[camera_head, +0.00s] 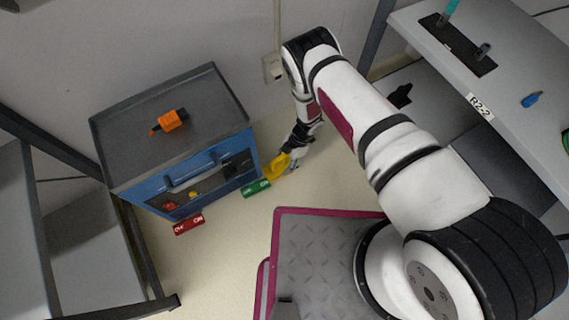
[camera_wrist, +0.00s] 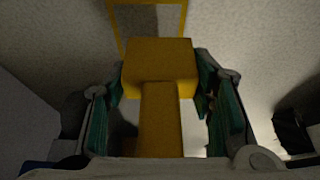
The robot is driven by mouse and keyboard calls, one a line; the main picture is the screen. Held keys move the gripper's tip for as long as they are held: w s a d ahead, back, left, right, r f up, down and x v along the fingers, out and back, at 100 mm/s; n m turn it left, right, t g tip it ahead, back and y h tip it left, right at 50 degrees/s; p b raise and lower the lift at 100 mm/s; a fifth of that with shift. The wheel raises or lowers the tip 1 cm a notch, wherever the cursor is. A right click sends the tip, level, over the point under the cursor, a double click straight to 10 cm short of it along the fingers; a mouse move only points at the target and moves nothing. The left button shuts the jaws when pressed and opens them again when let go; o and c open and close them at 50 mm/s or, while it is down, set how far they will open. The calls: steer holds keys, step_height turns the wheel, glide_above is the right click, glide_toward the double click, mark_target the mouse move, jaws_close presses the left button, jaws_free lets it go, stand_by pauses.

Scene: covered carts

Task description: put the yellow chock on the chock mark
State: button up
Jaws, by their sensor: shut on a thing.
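The yellow chock (camera_head: 277,166) is low near the floor, between the green block and my arm. My gripper (camera_head: 289,156) is shut on it. In the wrist view the chock (camera_wrist: 160,62) sits between the two fingers of my gripper (camera_wrist: 162,85), its stem toward me. A yellow rectangular outline (camera_wrist: 184,18), which looks like the chock mark, lies on the floor just beyond the chock. The chock hides its near side. I cannot tell whether the chock touches the floor. The outline cannot be made out in the head view.
A blue cart (camera_head: 150,196) with a grey top carries an orange-and-black object (camera_head: 169,121). A green block (camera_head: 256,188) and a red block (camera_head: 188,224) lie before it. A grey bench (camera_head: 420,40) is at right. A wall outlet (camera_head: 272,68) is behind my gripper.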

mark_target(284, 162)
steer(key=shift+w+a, duration=0.15)
steer(key=shift+w, duration=0.4)
steer(key=shift+w+f+b, duration=0.2)
steer(key=shift+f+b, duration=1.2)
steer(key=shift+f, duration=0.35)
steer(key=shift+f, duration=0.15)
steer(key=o, duration=1.4)
steer(key=shift+o, duration=0.2)
steer(key=p+v, duration=0.5)
steer(key=v, duration=0.7)
steer(key=shift+w, duration=0.1)
